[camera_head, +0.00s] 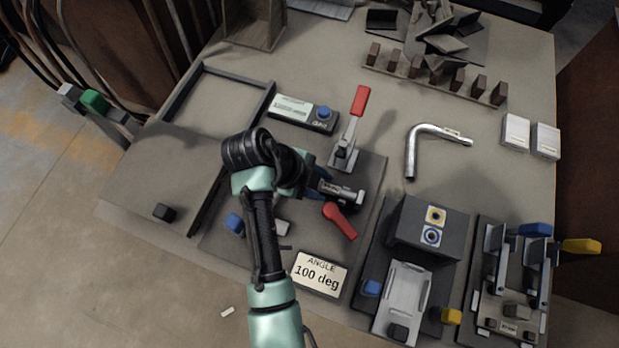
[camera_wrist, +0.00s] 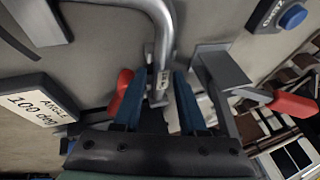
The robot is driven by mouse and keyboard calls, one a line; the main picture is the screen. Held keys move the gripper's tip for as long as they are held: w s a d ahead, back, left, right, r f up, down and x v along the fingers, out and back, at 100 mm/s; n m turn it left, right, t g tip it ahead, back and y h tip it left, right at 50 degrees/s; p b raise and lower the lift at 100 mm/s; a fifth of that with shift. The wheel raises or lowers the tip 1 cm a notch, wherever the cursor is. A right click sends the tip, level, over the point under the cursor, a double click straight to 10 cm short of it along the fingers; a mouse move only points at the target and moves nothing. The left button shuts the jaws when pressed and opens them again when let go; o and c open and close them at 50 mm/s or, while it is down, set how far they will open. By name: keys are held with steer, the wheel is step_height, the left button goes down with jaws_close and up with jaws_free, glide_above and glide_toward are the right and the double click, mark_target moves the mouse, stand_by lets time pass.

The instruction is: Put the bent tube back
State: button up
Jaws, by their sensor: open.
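A silver bent tube (camera_head: 416,150) with a small label near one end lies on the table, right of the bending fixture, in the head view. In the wrist view a silver bent tube (camera_wrist: 166,36), also labelled, runs down from the top. Its labelled part is between the blue fingers. In the head view my arm hides most of that spot. My gripper (camera_head: 316,182) is over the fixture plate (camera_head: 372,172), between the red-handled clamp (camera_head: 358,105) and the angle sign (camera_head: 320,272). In the wrist view my gripper (camera_wrist: 160,78) is open around the tube's labelled part; contact is unclear.
A red lever (camera_head: 340,220) stands close to my gripper. A box with a blue button (camera_head: 303,113) lies behind it. A dark block with two ringed holes (camera_head: 422,232) and a clamp fixture (camera_head: 510,280) stand right. A slotted rack (camera_head: 435,75) is at the back.

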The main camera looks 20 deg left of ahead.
steer(key=shift+w+d+f, duration=0.2)
steer(key=shift+d+f, duration=0.05)
steer(key=shift+f, duration=0.25)
jaws_close()
